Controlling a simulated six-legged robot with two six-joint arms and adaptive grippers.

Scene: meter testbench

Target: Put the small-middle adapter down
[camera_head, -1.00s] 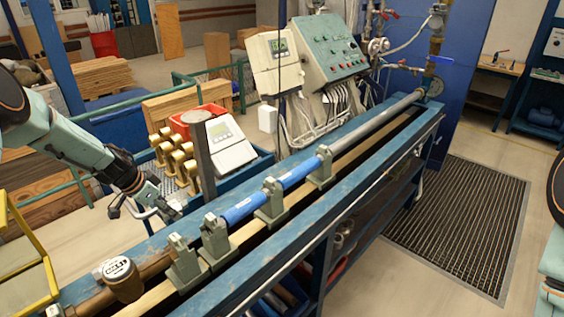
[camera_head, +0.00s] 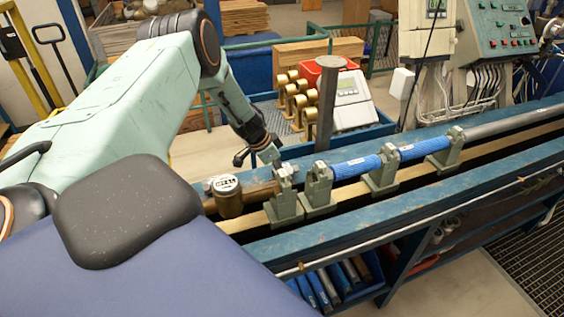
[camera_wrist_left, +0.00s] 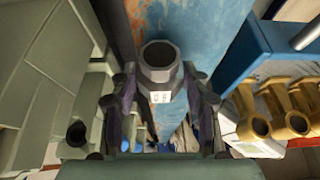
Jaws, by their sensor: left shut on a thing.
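The small-middle adapter (camera_wrist_left: 160,62) is a dark grey hexagonal piece with a round open bore and a small white label. In the left wrist view my left gripper (camera_wrist_left: 158,98) is shut on it, one finger on each side. The worn blue bench surface shows behind it. In the head view my left gripper (camera_head: 268,154) is at the bench's back side, just behind the clamp supports (camera_head: 285,200). The adapter is too small or hidden there to make out. Whether it touches the bench cannot be told. My right gripper is in neither current view.
The blue bench (camera_head: 300,245) carries a brown pipe with a brass meter (camera_head: 228,195) and a blue pipe (camera_head: 356,167) in green-grey supports.

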